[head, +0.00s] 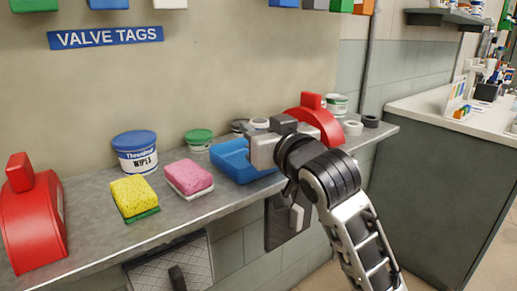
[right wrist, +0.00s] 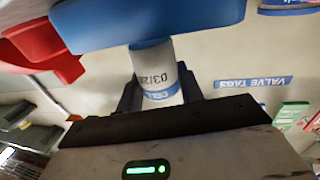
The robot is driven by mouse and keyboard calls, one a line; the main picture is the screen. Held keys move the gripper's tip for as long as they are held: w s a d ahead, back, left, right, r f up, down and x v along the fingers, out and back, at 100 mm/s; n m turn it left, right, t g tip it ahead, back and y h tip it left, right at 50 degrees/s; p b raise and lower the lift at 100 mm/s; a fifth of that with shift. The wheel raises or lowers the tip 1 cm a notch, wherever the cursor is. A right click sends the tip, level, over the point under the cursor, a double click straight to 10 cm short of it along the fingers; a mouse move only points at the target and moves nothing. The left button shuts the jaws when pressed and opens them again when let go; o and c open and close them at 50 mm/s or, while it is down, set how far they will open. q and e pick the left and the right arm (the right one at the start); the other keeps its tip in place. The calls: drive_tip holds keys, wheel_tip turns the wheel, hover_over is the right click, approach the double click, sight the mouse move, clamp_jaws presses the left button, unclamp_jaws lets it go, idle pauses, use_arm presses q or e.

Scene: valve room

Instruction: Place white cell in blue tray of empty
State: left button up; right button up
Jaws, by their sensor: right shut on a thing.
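My right gripper (head: 262,152) is at the shelf, over the right part of the blue tray (head: 236,160). In the right wrist view, its dark fingers (right wrist: 160,92) are shut on the white cell (right wrist: 154,70), a white cylinder with dark print and a blue band. The cell's far end meets the blue tray (right wrist: 150,22) in that picture; I cannot tell whether it touches or is inside. In the head view the gripper hides the cell and part of the tray. My left gripper is not in view.
A red rounded holder (head: 318,122) stands just behind the gripper. Left of the tray are a pink sponge (head: 188,176), a yellow sponge (head: 133,195), a wipes tub (head: 135,150) and another red holder (head: 32,220). Tape rolls (head: 353,128) lie at the right end of the shelf.

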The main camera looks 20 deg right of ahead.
drive_tip(key=f, duration=0.3)
drive_tip(key=shift+w+a+b, duration=0.15)
drive_tip(key=shift+w+b, duration=0.1)
drive_tip(key=shift+b, duration=0.1)
drive_tip(key=shift+f, duration=0.35)
drive_tip(key=shift+f, duration=0.2)
drive_tip(key=o, duration=1)
drive_tip(key=shift+r, duration=0.1)
